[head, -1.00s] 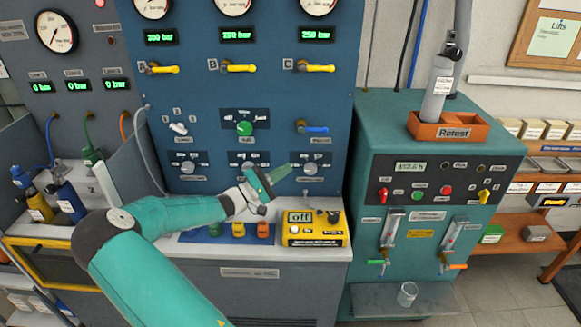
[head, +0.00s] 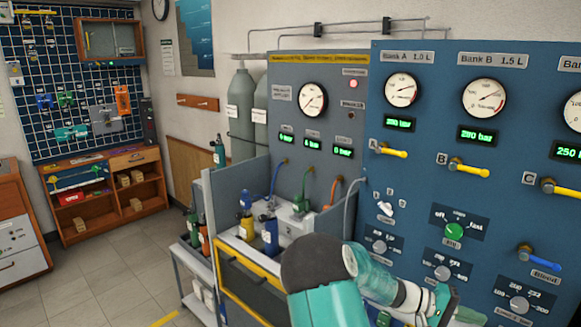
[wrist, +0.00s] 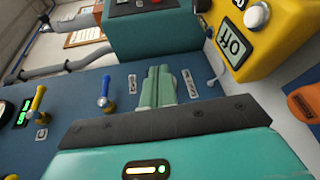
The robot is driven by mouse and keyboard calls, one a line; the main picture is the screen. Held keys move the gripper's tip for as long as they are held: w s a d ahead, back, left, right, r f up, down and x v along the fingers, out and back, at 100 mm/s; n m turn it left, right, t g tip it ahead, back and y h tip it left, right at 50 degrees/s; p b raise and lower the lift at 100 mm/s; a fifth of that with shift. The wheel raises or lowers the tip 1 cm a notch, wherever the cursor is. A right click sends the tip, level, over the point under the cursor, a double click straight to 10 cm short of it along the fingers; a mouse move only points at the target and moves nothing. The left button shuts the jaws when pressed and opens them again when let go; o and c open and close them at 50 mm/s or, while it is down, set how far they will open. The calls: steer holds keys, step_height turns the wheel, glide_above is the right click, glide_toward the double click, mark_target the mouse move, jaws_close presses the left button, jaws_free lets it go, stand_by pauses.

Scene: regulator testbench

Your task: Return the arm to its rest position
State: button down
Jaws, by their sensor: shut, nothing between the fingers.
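My arm (head: 325,293) reaches from the bottom of the head view to the right, in front of the blue panel. My gripper (head: 447,303) is at the lower right of that view, below the green knob (head: 453,231).
Yellow valve levers (head: 470,168) and a blue lever (head: 540,256) stick out of the panel. Free floor (head: 110,270) lies at left.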

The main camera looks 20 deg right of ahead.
steer(key=w+a+r+n+t+y, duration=0.15)
steer(key=a+t+y, duration=0.25)
steer(key=a, duration=0.7)
steer(key=w+a+r+t+y, duration=0.15)
steer(key=a+t+y, duration=0.3)
steer(key=a, duration=0.75)
steer(key=s+a+r+n+t+y, duration=0.2)
steer(key=a+r+t, duration=0.2)
steer(key=a, duration=0.7)
steer(key=s+a+r+n+t+y, duration=0.2)
steer(key=a+r, duration=0.4)
steer(key=a, duration=0.5)
steer(key=shift+s+a+r+n+t, duration=0.15)
steer(key=shift+s+a+n+t, duration=0.1)
steer(key=shift+n+t, duration=0.55)
steer(key=shift+w, duration=0.1)
